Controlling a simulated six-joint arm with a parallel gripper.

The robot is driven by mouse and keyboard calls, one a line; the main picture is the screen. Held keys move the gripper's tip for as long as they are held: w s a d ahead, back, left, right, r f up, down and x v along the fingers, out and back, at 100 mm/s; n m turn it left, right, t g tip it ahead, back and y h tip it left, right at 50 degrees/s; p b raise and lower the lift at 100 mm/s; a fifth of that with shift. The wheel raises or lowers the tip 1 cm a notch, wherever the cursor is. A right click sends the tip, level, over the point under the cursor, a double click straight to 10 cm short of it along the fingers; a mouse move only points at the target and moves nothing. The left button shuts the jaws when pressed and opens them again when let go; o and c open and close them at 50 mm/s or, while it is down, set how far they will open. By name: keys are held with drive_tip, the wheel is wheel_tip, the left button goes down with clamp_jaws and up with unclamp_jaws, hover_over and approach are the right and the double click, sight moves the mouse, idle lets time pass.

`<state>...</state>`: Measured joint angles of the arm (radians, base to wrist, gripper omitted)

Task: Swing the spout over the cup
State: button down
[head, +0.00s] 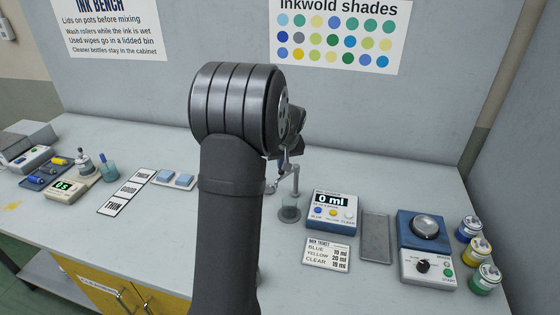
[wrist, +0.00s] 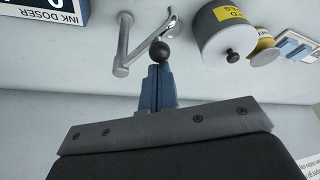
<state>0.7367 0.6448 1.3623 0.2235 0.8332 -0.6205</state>
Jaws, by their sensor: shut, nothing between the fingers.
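The metal spout (head: 296,180) stands on the bench left of the ink doser (head: 333,210). Its bent tube also shows in the wrist view (wrist: 139,48), with a dark ball knob (wrist: 159,52) beside it. In the head view my arm hides most of the gripper.
A grey lidded pot with a yellow label (wrist: 228,30) stands close to the spout. The mix ticket (head: 327,253), a grey tray (head: 376,238), a blue mixer (head: 424,230) and ink pots (head: 478,250) are to the right. Sample cards (head: 127,192) lie at left.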

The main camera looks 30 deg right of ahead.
sight(286, 175)
drive_tip(key=shift+s+d+n+y, duration=0.2)
drive_tip(key=shift+s+d+n, duration=0.05)
drive_tip(key=shift+s+n, duration=0.4)
drive_tip(key=shift+s+d+n+y, duration=0.2)
drive_tip(key=shift+s+n, duration=0.35)
drive_tip(key=shift+s, duration=0.1)
drive_tip(key=shift+s+d, duration=0.1)
